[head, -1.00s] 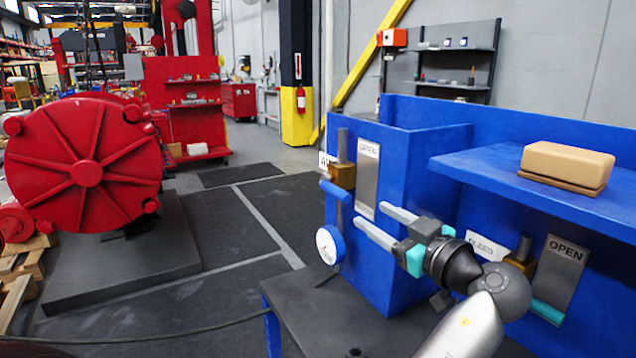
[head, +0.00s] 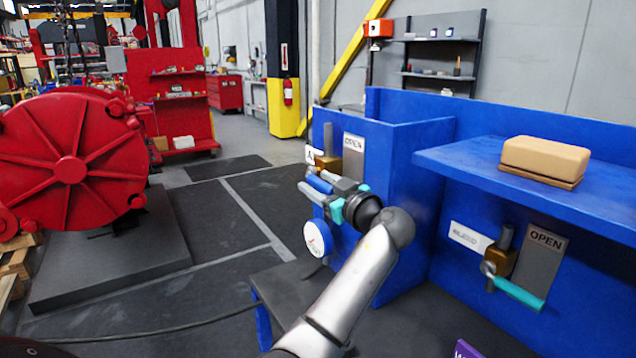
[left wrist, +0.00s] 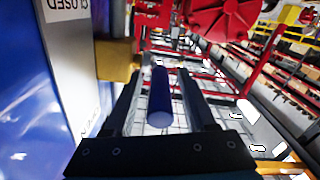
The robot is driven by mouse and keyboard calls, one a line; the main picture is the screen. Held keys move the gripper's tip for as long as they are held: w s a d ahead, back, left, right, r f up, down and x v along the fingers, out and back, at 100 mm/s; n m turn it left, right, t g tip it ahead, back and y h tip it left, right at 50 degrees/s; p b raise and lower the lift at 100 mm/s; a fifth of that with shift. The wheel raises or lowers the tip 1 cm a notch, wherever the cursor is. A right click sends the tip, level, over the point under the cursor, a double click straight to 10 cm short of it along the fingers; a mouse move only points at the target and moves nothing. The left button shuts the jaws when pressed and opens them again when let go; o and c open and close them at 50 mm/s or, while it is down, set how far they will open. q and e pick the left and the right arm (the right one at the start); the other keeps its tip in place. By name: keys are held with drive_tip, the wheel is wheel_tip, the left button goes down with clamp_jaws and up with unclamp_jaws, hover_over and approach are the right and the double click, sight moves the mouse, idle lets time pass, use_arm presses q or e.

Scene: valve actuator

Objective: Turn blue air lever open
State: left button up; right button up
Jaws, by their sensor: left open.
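The blue air lever (head: 320,184) sits at a brass valve body (head: 327,163) on the left face of the blue cabinet. A grey plate marked OPEN (head: 353,160) stands beside it. My left gripper (head: 312,184) is at the lever, with its fingers on either side of it. In the left wrist view the dark blue lever (left wrist: 160,100) lies between the two open fingers (left wrist: 157,82), with visible gaps on both sides. A plate there reads CLOSED (left wrist: 68,20). The lever's joint with the valve is partly hidden in the head view. My right gripper is out of view.
A round white gauge (head: 318,238) is just below the gripper. A second valve with a teal lever (head: 519,293) and OPEN plate is at the right. A blue shelf (head: 470,165) carries a tan box (head: 545,158). Open floor lies left of the cabinet.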

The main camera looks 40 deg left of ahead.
use_arm(q)
drive_tip(key=shift+a, duration=0.15)
drive_tip(key=shift+c, duration=0.2)
clamp_jaws()
idle(1.2)
